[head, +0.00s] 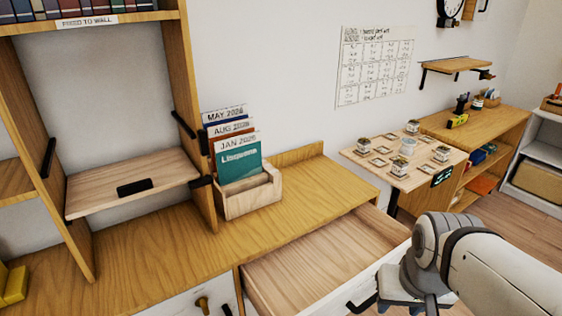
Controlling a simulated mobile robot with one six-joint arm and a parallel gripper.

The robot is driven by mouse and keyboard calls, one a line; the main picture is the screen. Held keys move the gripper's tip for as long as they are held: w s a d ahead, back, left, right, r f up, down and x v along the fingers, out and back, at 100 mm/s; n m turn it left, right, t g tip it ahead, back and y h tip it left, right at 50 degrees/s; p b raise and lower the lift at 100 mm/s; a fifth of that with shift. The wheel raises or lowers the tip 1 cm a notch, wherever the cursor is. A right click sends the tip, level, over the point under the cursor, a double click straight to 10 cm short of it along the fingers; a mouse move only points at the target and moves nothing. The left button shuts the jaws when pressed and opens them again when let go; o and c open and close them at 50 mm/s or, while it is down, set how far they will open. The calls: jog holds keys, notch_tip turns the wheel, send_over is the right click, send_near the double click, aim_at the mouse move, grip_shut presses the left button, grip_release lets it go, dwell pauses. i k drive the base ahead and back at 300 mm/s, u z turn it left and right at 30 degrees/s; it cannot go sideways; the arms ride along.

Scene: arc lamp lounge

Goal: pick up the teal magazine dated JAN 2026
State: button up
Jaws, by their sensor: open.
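The teal magazine dated JAN 2026 (239,165) stands upright at the front of a light wooden holder (250,198) on the wooden counter. Its white top strip carries the date, and its lower part is hidden by the holder's front. Behind it stand a brown-orange magazine dated AUG 2026 (230,131) and a dark blue one dated MAY 2026 (224,115), mostly covered. My gripper (409,303) is at the bottom right edge, partly cut off. Its jaws look apart and empty, well to the right of and nearer than the holder.
An open, empty drawer (325,262) sticks out below the counter (300,192). A shelf unit's upright (190,120) stands close left of the holder, with a pull-out board (130,183) beyond. A small shelf with jars (400,165) hangs at right. The counter right of the holder is clear.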

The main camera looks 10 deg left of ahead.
aim_at(238, 158)
jog(key=k, duration=1.25)
jog(key=u, duration=0.5)
jog(key=i, duration=0.85)
jog(key=u, duration=0.4)
jog(key=i, duration=1.05)
jog(key=z, duration=0.3)
